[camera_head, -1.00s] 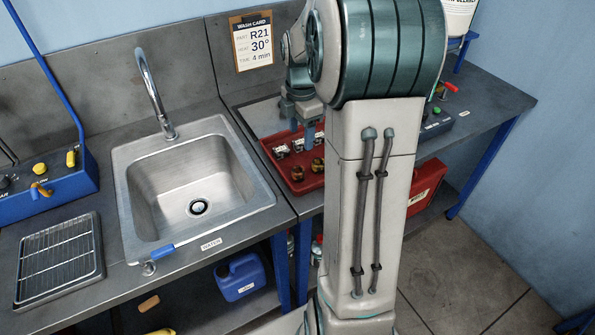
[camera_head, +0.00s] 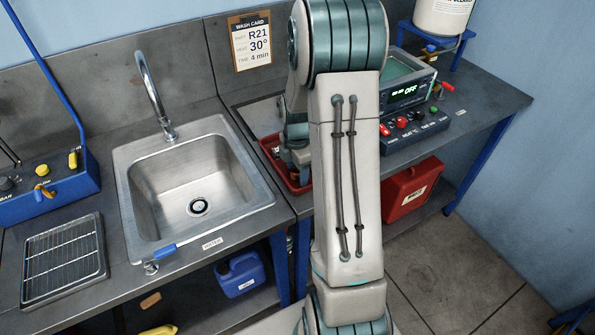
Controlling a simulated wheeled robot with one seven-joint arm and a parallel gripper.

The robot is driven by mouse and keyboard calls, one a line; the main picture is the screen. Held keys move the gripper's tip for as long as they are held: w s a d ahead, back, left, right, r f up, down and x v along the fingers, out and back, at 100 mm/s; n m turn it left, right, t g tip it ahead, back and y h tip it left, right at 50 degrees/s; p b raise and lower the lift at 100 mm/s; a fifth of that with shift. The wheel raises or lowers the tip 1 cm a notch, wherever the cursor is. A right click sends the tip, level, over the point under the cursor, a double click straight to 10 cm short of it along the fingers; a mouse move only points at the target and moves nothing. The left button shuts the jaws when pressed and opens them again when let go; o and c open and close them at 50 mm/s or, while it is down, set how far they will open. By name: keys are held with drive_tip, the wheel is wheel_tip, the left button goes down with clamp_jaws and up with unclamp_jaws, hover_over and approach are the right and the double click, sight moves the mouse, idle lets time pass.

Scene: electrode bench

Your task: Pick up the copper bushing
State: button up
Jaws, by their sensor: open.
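The red tray (camera_head: 268,148) sits on the bench just right of the sink. Only its left and front parts show, because my arm covers the rest. My gripper (camera_head: 298,161) is low over or inside the tray, reaching down from my arm. It is open; whether anything stands between its fingers cannot be made out. The copper bushing is not visible now; my arm and gripper hide most of the tray's contents.
The steel sink (camera_head: 197,185) with its tall faucet (camera_head: 152,95) is left of the tray. A bath device (camera_head: 408,92) showing OFF and a control box (camera_head: 412,125) stand to the right. A wash card (camera_head: 251,41) hangs behind. A wire rack (camera_head: 65,260) lies far left.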

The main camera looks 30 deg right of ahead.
drive_tip(key=shift+f, duration=0.1)
drive_tip(key=shift+c, duration=0.3)
drive_tip(key=c, duration=1.1)
